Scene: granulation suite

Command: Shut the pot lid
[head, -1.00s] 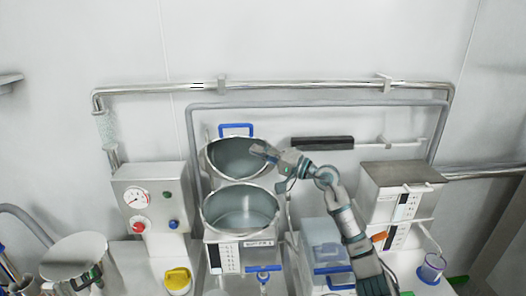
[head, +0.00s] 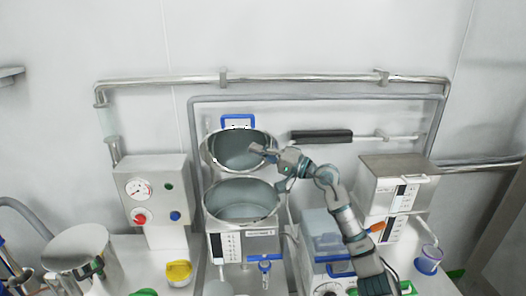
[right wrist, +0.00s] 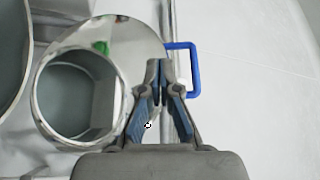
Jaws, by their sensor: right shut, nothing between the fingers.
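The steel pot (head: 240,215) stands open at the centre of the head view. Its round lid (head: 228,152) is tipped up behind the pot's mouth, with its hollow underside facing me. A blue handle (head: 238,120) sits at the lid's top edge. My right gripper (head: 256,149) reaches in from the right and overlaps the right part of the lid; touch cannot be told. In the right wrist view the gripper (right wrist: 160,63) is shut and empty, close to the blue handle (right wrist: 193,69) and over shiny round metal. My left gripper is not in view.
A box with a gauge (head: 140,189) stands left of the pot. Lidded clear tubs (head: 322,228) and a steel-topped unit (head: 398,175) stand to the right. A steel pipe (head: 300,80) runs along the wall behind the lid. A steel vessel (head: 75,245) is at lower left.

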